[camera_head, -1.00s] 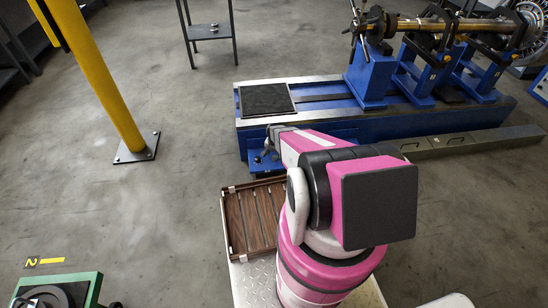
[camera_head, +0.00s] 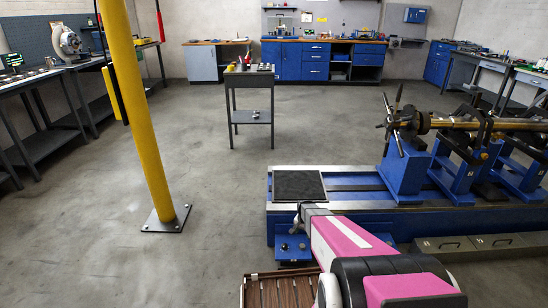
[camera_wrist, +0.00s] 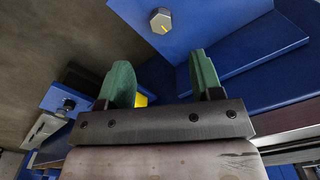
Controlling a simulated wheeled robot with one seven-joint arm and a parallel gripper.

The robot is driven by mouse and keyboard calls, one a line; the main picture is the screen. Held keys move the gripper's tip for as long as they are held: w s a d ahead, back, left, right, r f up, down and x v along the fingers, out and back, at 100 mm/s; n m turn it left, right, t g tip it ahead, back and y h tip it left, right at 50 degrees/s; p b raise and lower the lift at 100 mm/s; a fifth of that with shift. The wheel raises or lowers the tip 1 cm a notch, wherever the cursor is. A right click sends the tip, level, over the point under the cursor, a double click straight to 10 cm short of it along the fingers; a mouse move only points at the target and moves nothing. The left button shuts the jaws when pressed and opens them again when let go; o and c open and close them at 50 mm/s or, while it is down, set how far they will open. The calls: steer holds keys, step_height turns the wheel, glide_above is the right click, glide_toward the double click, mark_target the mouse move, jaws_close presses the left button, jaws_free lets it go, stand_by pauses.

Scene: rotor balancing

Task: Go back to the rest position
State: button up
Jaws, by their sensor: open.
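My arm reaches out over the near left end of the blue balancing machine (camera_head: 350,222). My gripper (camera_wrist: 162,78) shows in the wrist view with its two green fingers wide apart and nothing between them. In the head view my gripper (camera_head: 297,222) is small and partly hidden by my pink arm. It is close to the machine's blue end block with dark knobs (camera_head: 292,247). In the wrist view a blue panel with a round knob (camera_wrist: 161,20) lies beyond the fingers.
A dark pad (camera_head: 298,185) lies on the machine bed. The rotor (camera_head: 470,123) rests on blue stands at right. A slatted brown tray (camera_head: 270,292) is beside my arm. A yellow post (camera_head: 140,120) stands left and a small table (camera_head: 250,80) stands behind. Floor between them is clear.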

steer(key=s+a+r+n, duration=0.2)
steer(key=s+r, duration=0.4)
steer(key=r, duration=0.4)
steer(key=s+a+r+n, duration=0.1)
steer(key=s+r+n, duration=0.1)
steer(key=s+r, duration=0.5)
steer(key=s+a+r+n, duration=0.2)
steer(key=s+r, duration=0.5)
steer(key=r, duration=0.7)
steer(key=shift+a+n, duration=0.35)
steer(key=shift+n, duration=0.25)
steer(key=shift+s, duration=0.1)
